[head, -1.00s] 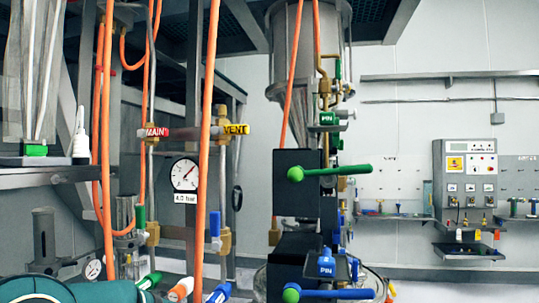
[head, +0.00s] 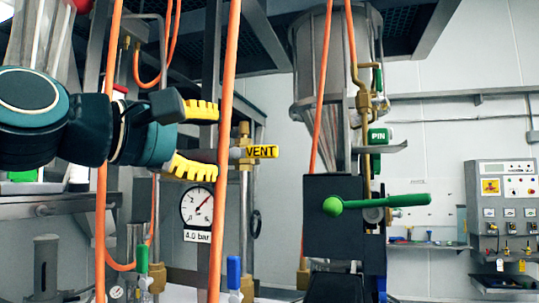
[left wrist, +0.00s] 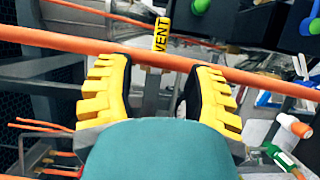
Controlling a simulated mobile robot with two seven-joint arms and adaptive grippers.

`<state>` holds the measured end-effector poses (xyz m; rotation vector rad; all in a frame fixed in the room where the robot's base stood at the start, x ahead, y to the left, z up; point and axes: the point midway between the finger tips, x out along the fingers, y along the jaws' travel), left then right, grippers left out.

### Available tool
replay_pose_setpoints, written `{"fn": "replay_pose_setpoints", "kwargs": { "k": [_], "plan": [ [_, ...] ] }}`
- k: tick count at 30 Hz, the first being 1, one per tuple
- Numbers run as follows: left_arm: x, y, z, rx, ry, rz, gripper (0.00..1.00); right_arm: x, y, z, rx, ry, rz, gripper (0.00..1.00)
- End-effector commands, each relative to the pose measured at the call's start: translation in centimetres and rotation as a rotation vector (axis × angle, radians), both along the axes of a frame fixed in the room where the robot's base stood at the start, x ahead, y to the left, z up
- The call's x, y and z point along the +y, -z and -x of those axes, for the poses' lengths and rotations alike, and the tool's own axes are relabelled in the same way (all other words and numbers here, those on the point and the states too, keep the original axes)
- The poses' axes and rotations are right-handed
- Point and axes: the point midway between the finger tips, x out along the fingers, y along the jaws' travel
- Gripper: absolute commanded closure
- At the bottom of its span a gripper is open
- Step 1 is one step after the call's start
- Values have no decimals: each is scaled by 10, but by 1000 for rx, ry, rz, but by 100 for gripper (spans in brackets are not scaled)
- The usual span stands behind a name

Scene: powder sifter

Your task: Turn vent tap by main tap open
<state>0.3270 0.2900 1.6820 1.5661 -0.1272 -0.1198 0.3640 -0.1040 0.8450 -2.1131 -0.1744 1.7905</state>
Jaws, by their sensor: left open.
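The vent tap (head: 262,151) has a yellow handle marked VENT, pointing right from a brass fitting on a vertical pipe. In the left wrist view its handle (left wrist: 161,34) shows beyond the fingertips. The main tap is not clearly visible; my left gripper and arm cover that area. My left gripper (head: 207,138) is open, its yellow ribbed fingers pointing right, a little left of the vent tap. In the left wrist view nothing is held between the fingers (left wrist: 158,75). My right gripper is not in view.
An orange hose (head: 225,100) hangs between my fingertips and the vent tap; it crosses just beyond the fingers in the left wrist view. A pressure gauge (head: 197,208) marked 4.0 bar sits below. A dark block with a green lever (head: 385,202) stands to the right.

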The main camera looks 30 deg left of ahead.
Motion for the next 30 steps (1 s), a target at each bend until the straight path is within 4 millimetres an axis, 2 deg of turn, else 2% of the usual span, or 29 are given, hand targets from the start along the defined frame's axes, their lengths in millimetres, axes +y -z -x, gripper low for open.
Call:
{"fn": "replay_pose_setpoints", "kwargs": {
  "k": [5, 18, 24, 30],
  "plan": [
    [-4, 2, -25, 7, 2, 0, 47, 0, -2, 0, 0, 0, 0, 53],
    [-16, 1, -107, 6, 1, -2, 47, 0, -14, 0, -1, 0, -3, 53],
    [-20, 1, -129, 5, 0, -2, 47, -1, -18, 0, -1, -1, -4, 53],
    [-20, 1, -135, 3, -1, -1, 47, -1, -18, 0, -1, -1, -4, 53]
  ]
}}
